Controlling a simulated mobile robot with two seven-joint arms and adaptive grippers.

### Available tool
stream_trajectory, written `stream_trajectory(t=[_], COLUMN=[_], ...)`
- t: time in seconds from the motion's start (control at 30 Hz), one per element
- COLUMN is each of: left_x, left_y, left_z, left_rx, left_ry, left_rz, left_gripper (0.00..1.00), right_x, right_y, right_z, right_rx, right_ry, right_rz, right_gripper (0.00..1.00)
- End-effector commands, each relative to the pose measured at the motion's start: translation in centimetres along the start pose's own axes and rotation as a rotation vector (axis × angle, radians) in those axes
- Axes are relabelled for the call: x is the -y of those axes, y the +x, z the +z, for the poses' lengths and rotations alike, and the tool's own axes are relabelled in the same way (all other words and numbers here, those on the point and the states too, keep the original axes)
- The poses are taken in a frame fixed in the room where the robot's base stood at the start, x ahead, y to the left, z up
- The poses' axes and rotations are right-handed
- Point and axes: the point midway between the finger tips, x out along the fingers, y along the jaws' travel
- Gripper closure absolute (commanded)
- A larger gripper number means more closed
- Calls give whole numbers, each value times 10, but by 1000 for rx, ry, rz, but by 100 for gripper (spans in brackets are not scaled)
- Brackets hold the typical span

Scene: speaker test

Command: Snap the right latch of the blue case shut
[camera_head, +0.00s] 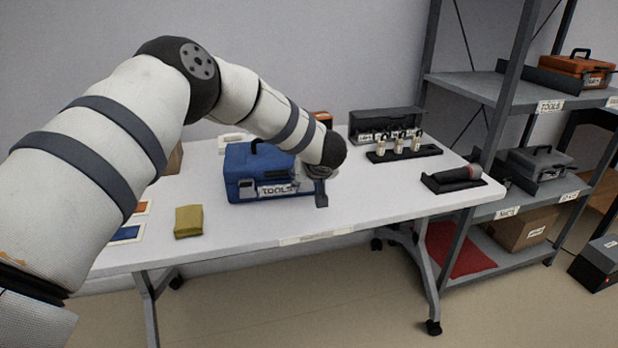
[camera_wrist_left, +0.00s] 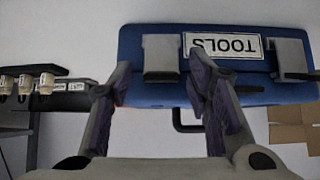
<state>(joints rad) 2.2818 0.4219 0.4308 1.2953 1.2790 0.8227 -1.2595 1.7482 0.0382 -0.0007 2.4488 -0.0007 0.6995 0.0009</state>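The blue case (camera_head: 245,165) stands on the table with its lid down and its TOOLS label facing front. The label is upside down in the left wrist view, where the blue case (camera_wrist_left: 135,92) fills the top. My left gripper (camera_head: 316,188) is at the case's right front corner, hiding the right latch in the head view. In the left wrist view it is open and empty (camera_wrist_left: 160,75), with the grey right latch (camera_wrist_left: 160,55) just beyond and between its fingertips. I cannot tell whether they touch. The left latch (camera_wrist_left: 293,58) looks similar. My right gripper is out of view.
A yellow block (camera_head: 188,221) lies left of the case on the white table (camera_head: 365,208). At the right are a black holder with bottle-like items (camera_head: 398,143) and a dark tray with a torch (camera_head: 455,177). A grey shelf (camera_head: 462,83) stands beyond. The front middle is clear.

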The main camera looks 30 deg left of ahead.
Motion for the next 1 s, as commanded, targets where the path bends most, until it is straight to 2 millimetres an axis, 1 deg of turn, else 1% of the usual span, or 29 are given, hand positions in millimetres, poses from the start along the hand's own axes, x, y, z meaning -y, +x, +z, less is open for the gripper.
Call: stream_trajectory(t=[0.13, 0.17, 0.23, 0.27, 0.4, 0.5, 0.63, 0.77, 1.0], left_x=[0, 0, -1, -1, -1, -1, -1, 0, 0], left_y=[-1, -3, -14, -21, -60, -86, -109, -120, -120], left_z=[0, 0, -1, -2, -1, -1, -1, 0, 0], left_rx=[-1, -1, -1, -1, -2, -2, -2, -1, 0], left_ry=[0, 0, 0, 1, 1, 1, 1, 1, 0], left_rz=[-1, 0, 2, 3, 4, 3, 2, 1, 0], left_gripper=[55, 55, 55, 55, 55, 55, 55, 55, 55], right_x=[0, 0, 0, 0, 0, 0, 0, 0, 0], right_y=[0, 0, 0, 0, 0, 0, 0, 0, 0], right_z=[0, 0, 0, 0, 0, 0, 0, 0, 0], right_rx=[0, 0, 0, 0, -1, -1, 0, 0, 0], right_ry=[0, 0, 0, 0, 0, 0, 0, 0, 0], right_rz=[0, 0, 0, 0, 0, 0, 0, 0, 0], right_gripper=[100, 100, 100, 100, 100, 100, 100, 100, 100])
